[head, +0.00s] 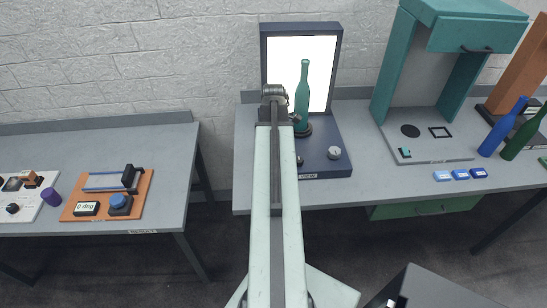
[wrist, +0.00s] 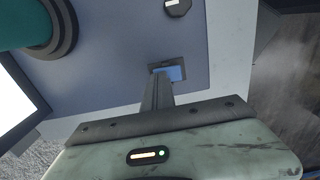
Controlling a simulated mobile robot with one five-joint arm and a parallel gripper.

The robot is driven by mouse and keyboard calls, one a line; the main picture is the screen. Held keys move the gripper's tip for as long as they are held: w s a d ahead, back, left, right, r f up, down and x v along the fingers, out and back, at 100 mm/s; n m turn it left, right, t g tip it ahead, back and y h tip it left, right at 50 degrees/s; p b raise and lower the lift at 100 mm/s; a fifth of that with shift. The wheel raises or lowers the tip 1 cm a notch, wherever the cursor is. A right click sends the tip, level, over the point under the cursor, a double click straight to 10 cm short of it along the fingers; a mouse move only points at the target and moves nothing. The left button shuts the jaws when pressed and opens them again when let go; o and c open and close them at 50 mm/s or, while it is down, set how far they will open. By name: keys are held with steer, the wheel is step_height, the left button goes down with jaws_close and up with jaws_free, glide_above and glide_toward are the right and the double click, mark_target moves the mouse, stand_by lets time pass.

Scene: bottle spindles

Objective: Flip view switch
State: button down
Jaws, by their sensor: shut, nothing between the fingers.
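The view switch (wrist: 176,73) is a small blue rocker in a dark recess on the blue-grey base panel, seen in the wrist view. My gripper (wrist: 160,78) is shut and empty. Its fingertips overlap the left part of the switch in the wrist view; I cannot tell whether they touch it. In the head view my arm hides most of the gripper and the switch. The base (head: 325,167) belongs to a bright lit panel (head: 318,62) with a dark frame, and a green bottle (head: 302,95) stands upright on its round spindle.
A pale knob (head: 334,152) sits on the same base; it shows in the wrist view (wrist: 178,6). A teal booth (head: 466,90), blue blocks (head: 460,174) and a blue bottle (head: 503,128) are to the right. A separate table (head: 165,190) with an orange board (head: 142,200) is left.

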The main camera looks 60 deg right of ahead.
step_height(320, 180, up, 7)
steer(key=p, duration=0.7)
stand_by(0.3)
steer(key=w+a+f+n+b, duration=0.2)
steer(key=w+a+n, duration=0.3)
steer(key=w+a, duration=1.4)
steer(key=w+a+f+m+b, duration=0.1)
steer(key=a+m, duration=0.5)
steer(key=a, duration=0.9)
steer(key=w+a+f+m+b, duration=0.1)
steer(key=a+m, duration=0.5)
steer(key=a, duration=0.9)
steer(key=shift+w+a+f, duration=0.15)
steer(key=shift+w+a, duration=0.2)
steer(key=shift+a, duration=0.05)
